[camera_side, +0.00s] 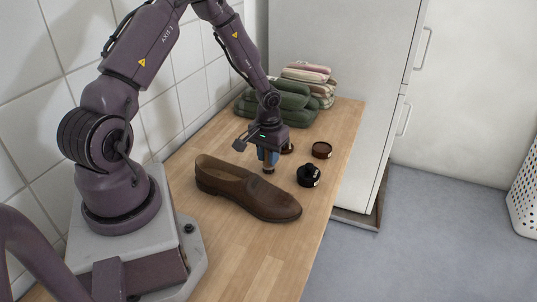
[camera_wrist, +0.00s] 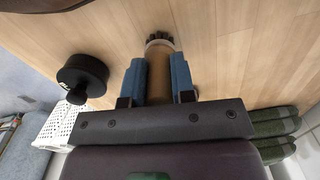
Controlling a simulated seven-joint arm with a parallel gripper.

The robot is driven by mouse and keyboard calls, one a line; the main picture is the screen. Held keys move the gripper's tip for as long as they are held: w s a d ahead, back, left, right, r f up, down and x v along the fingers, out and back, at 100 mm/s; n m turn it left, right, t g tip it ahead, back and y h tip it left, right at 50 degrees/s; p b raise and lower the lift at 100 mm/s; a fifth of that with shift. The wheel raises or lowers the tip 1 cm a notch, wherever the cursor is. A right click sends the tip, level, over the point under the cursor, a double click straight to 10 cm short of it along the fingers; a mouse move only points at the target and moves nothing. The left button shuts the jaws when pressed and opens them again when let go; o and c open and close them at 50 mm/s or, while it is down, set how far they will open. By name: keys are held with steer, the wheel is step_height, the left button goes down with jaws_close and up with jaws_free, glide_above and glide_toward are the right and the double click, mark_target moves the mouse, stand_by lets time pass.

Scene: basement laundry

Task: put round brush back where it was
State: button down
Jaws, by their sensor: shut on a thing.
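My gripper (camera_side: 267,156) is shut on the round brush, just behind the brown shoe. In the wrist view the blue fingers of my gripper (camera_wrist: 160,82) close on both sides of the round brush (camera_wrist: 159,68). It has a light brown wooden body, a pale band and dark bristles at its far end. In the side view the brush's lower end (camera_side: 268,169) shows below the fingers, close to the table; I cannot tell if it touches. A brown leather shoe (camera_side: 245,187) lies on the wooden table (camera_side: 234,240) in front.
A black round container (camera_side: 308,176) stands right of my gripper, also in the wrist view (camera_wrist: 83,76). A brown round tin (camera_side: 322,150) is behind it. A dark round thing (camera_side: 288,147) is partly hidden behind my gripper. Folded green towels (camera_side: 290,103) are at the back.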

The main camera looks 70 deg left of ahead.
steer(key=shift+f, duration=0.1)
steer(key=c, duration=1)
jaws_free()
steer(key=shift+o, duration=0.2)
step_height(320, 180, up, 12)
steer(key=shift+d+r, duration=0.1)
steer(key=s+d+r+m+t+y, duration=0.25)
steer(key=d+r, duration=0.55)
steer(key=r, duration=0.4)
steer(key=s+d+r+m+t+h, duration=0.2)
steer(key=s+d+r+m+t, duration=0.1)
steer(key=s+d+r, duration=0.4)
steer(key=s+d+m, duration=0.1)
steer(key=s+d, duration=0.2)
steer(key=s, duration=0.1)
steer(key=shift+s+r+m, duration=0.3)
steer(key=shift+s+m, duration=0.05)
steer(key=shift+d+h, duration=0.1)
steer(key=shift+h, duration=0.15)
